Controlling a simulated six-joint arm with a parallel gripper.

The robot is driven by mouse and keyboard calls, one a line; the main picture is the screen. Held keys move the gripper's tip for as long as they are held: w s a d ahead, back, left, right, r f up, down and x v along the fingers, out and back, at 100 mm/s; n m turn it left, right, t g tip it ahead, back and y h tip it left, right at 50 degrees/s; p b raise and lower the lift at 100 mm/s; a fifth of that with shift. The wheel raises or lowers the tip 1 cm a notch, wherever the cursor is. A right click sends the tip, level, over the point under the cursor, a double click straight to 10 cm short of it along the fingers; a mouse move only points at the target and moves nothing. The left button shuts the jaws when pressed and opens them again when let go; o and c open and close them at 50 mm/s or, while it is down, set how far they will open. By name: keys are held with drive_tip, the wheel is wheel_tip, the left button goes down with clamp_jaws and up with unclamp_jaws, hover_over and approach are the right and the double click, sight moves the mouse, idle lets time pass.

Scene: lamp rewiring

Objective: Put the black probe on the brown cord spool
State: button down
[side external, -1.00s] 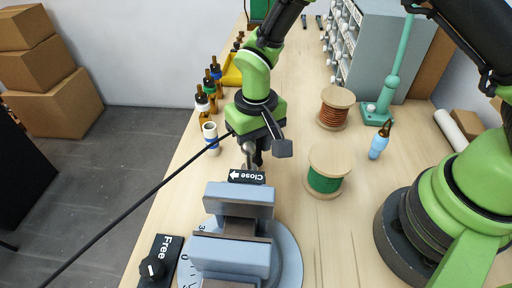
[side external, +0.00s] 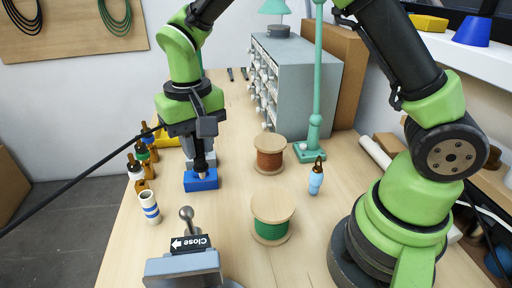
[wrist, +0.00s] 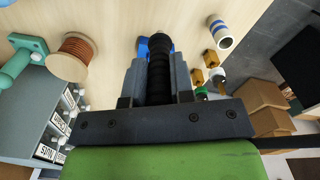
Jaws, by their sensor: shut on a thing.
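The black probe (wrist: 160,72) is upright between the fingers of my gripper (side external: 202,152), which is shut on it. In the side view the probe's lower end is at a blue block (side external: 201,181) on the table; I cannot tell whether it is seated in it or just above it. The brown cord spool (side external: 270,152) stands upright on the table, to the right of my gripper and apart from it, with a bare wooden top. It also shows in the wrist view (wrist: 71,57), at upper left.
A green cord spool (side external: 272,218) stands nearer the camera. A blue-handled tool (side external: 316,178) and a teal lamp stand (side external: 311,154) are at right. A grey drawer cabinet (side external: 300,80) is behind. A vise (side external: 184,268) is in front and a striped roll (side external: 149,207) is at left.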

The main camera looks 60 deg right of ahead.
drive_tip(key=s+d+r+m, duration=0.1)
drive_tip(key=d+r+m, duration=0.2)
drive_tip(key=d+m, duration=0.6)
drive_tip(key=d+r+m, duration=0.3)
drive_tip(key=d+m, duration=0.2)
drive_tip(key=d, duration=0.8)
drive_tip(key=f, duration=0.9)
drive_tip(key=shift+s+a, duration=0.1)
drive_tip(key=shift+s, duration=0.1)
drive_tip(key=shift+f, duration=0.1)
drive_tip(key=c, duration=1)
unclamp_jaws()
